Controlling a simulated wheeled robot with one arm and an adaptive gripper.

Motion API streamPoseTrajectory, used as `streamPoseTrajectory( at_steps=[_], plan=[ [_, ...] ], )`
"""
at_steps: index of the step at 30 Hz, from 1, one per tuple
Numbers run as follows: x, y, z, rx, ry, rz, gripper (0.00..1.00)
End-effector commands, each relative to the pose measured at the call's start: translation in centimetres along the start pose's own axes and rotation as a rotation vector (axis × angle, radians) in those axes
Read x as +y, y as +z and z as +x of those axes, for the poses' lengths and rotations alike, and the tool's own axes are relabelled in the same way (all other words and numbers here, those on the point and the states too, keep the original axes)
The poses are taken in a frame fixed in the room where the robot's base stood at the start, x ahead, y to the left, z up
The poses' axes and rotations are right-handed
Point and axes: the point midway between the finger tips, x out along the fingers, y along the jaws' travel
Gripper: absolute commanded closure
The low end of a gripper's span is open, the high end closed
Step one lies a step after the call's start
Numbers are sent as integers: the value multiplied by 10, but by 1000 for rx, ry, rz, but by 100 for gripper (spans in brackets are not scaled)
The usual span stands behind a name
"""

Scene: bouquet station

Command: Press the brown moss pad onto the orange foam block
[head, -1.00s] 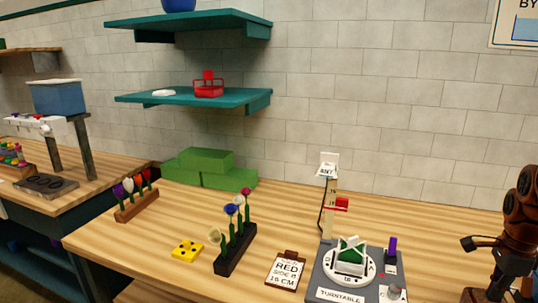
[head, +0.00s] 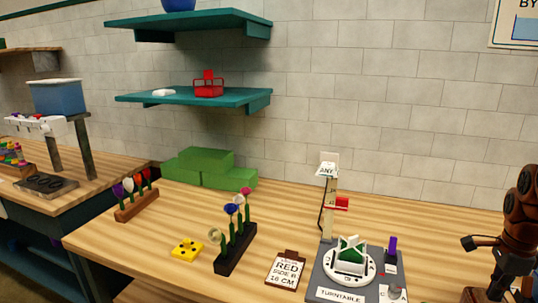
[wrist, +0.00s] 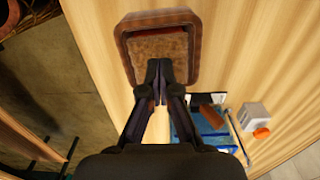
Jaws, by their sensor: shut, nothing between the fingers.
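My gripper (wrist: 160,70) is shut and empty in the wrist view. Its fingertips are over the near part of a brown, rough-textured pad (wrist: 155,48), which looks like the moss pad. I cannot tell whether they touch it. The pad lies inside a rounded wooden tray (wrist: 195,68). A dark red strip shows along the pad's far edge. I cannot make out an orange foam block under the pad. A small orange piece (wrist: 262,133) sits beside a pale grey block (wrist: 254,116) to the right. The head view shows neither the pad nor the tray clearly.
In the wrist view, blue things (wrist: 213,125) lie right of my fingers, and the table edge is at left. In the head view, a turntable (head: 340,296), a flower rack (head: 236,262), a yellow dotted block (head: 187,250) and green blocks (head: 229,179) stand on the table.

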Motion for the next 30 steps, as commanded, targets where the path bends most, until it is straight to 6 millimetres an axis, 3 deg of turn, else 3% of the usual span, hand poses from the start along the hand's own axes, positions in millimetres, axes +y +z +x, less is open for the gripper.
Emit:
streamPoseTrajectory(
  at_steps=[5, 30],
  plan=[
    [1, 1, 2, -3, 9, -1, 100],
    [0, 0, -34, 0, 2, 0, 100]
  ],
)
